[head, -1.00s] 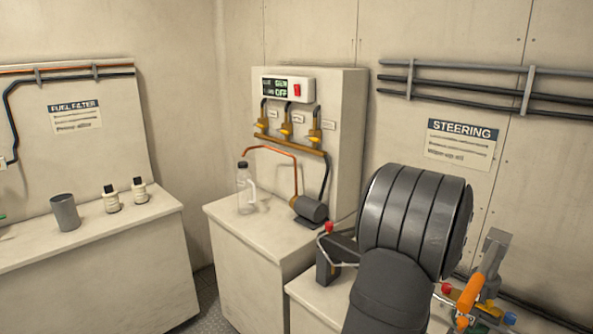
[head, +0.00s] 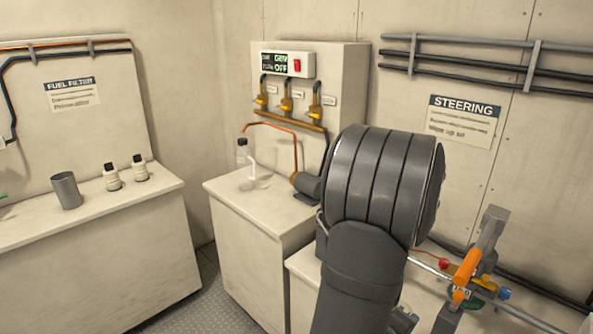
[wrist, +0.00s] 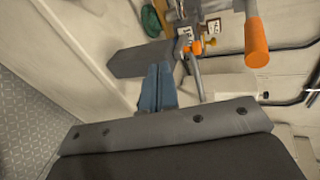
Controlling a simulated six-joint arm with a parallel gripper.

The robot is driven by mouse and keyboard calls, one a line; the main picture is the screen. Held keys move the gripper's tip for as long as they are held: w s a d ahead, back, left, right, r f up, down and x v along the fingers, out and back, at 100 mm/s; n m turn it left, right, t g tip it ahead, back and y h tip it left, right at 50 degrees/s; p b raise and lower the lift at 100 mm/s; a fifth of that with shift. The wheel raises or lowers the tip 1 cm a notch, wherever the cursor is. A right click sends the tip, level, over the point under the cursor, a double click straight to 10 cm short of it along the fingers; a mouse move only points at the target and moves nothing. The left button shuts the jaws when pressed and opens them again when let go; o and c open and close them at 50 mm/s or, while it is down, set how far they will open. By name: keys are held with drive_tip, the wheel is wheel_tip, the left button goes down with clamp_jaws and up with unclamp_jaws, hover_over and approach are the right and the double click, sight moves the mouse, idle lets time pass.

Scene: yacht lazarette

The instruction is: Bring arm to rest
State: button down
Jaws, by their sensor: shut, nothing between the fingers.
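My arm, a large dark grey ribbed cylinder on a thick link, rises in the right half of the head view. My gripper (wrist: 157,88) shows in the wrist view as two blue fingers pressed together, with nothing between them. They point toward a worktop with a grey block (wrist: 138,62) just beyond the tips; I cannot tell whether they touch. An orange handle (wrist: 256,42) is right of the fingers, apart from them; it also shows in the head view (head: 466,268). In the head view I cannot make out the fingers.
The steering bench holds valves with a red knob (head: 443,264) and a blue knob (head: 504,294). A grey cup (head: 66,190) and two bottles stand on the left counter. Pipes run along the right wall.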

drive_tip(key=shift+w+d+f+g+y, duration=0.1)
drive_tip(key=shift+w+d+f+y, duration=0.25)
drive_tip(key=shift+w, duration=0.55)
drive_tip(key=shift+w+d+f+g+y, duration=0.15)
drive_tip(key=shift+w+f+y, duration=0.3)
drive_tip(key=shift+w, duration=0.4)
drive_tip(key=shift+w+d+f+g+y, duration=0.1)
drive_tip(key=shift+w+d+f+y, duration=0.3)
drive_tip(key=shift+w, duration=0.5)
drive_tip(key=shift+a+r, duration=0.15)
drive_tip(key=s+a+r+t+h, duration=0.1)
drive_tip(key=s+r+h, duration=0.3)
drive_tip(key=s, duration=0.6)
drive_tip(key=shift+s+a+r+h, duration=0.3)
drive_tip(key=shift+a+r+h, duration=0.1)
drive_tip(key=shift+a+r, duration=0.3)
